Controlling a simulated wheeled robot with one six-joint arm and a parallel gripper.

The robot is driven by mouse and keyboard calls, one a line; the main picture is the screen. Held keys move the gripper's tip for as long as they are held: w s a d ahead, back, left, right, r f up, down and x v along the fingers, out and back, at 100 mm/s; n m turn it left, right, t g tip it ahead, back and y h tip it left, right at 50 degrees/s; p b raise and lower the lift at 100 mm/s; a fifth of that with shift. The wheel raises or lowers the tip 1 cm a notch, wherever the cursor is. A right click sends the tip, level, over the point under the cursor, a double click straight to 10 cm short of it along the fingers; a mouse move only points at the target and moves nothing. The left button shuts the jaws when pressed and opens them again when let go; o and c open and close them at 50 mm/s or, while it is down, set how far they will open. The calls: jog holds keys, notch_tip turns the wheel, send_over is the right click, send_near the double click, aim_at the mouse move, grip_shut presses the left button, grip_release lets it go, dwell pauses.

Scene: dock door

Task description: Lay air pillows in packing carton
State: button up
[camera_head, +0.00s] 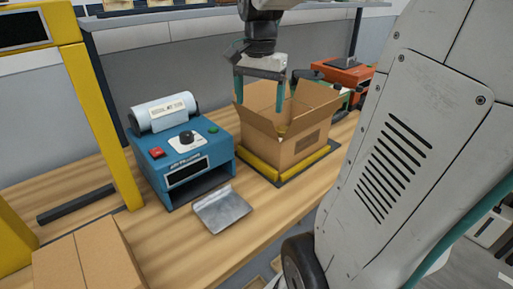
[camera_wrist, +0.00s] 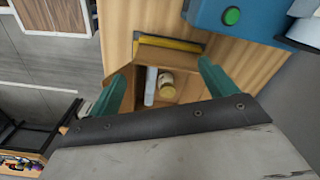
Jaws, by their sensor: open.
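The packing carton (camera_head: 297,153) is brown cardboard with its flaps up and stands on the bench, on a black and yellow base. In the wrist view the carton (camera_wrist: 168,53) holds a tan jar-like item (camera_wrist: 167,86) and a narrow white item (camera_wrist: 151,82); I cannot tell what the white one is. My gripper (camera_head: 259,105) is over the carton's left part, pointing down. In the wrist view its teal fingers (camera_wrist: 162,72) are apart with nothing gripped. The blue machine (camera_head: 181,150) carries a white film roll (camera_head: 166,111). The metal tray (camera_head: 221,208) before it is bare.
A yellow frame (camera_head: 97,110) stands at the left. A closed brown carton (camera_head: 88,262) is at the front left. An orange device (camera_head: 343,72) stands behind the carton. Bare wood bench (camera_head: 170,245) shows in front of the blue machine.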

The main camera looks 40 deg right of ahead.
jog(key=s+a+f+n, duration=0.2)
jog(key=s+a+n, duration=0.5)
jog(key=a, duration=0.1)
jog(key=s+a+f+n, duration=0.2)
jog(key=s+a+n, duration=0.5)
jog(key=a, duration=0.1)
jog(key=shift+a+f+t, duration=0.25)
jog(key=shift+f+t, duration=0.05)
jog(key=shift+t, duration=0.1)
jog(key=shift+s, duration=0.1)
